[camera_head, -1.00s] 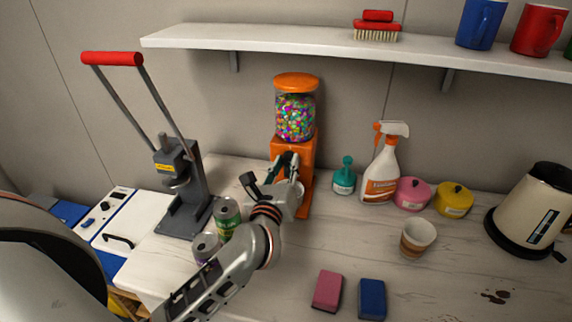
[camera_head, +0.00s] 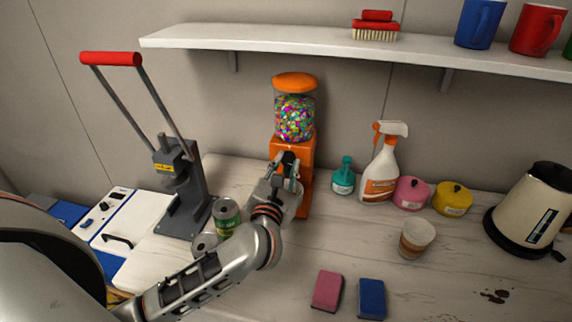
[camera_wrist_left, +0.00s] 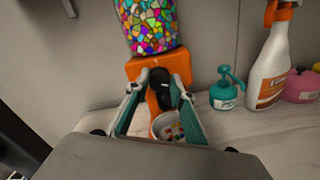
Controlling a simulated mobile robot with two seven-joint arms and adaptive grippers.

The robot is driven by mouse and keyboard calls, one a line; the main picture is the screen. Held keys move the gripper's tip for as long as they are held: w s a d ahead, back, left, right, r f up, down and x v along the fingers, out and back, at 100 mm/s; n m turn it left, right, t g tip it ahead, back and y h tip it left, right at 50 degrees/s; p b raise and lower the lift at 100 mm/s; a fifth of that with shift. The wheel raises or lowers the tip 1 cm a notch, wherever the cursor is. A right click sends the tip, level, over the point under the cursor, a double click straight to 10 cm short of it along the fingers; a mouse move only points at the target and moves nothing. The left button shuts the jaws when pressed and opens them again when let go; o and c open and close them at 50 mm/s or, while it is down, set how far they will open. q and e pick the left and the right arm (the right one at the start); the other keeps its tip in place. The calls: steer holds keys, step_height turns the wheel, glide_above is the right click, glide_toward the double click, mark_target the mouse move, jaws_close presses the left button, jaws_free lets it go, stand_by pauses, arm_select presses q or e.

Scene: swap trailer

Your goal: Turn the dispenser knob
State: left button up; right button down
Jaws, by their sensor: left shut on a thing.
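The orange dispenser (camera_head: 294,148) stands against the wall, with a clear jar of colourful candies (camera_head: 295,117) under an orange lid. My left gripper (camera_head: 287,163) is at its front and shut on the black knob, which shows between the fingers in the left wrist view (camera_wrist_left: 160,82). The gripper hides most of the knob in the head view. A round, pale-rimmed container (camera_wrist_left: 168,125) with some colourful candies shows below the knob in the wrist view. My right gripper is not in view.
A lever press (camera_head: 185,205) is at the left. A teal pump bottle (camera_head: 343,177) and a spray bottle (camera_head: 381,172) stand right of the dispenser. Two sponges (camera_head: 327,291) lie in front. A shelf (camera_head: 300,41) runs above.

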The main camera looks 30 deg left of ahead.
arm_select(q)
steer(key=shift+m, duration=0.6)
steer(key=o, duration=1.1)
steer(key=shift+c, duration=0.2)
steer(key=v, duration=1.2)
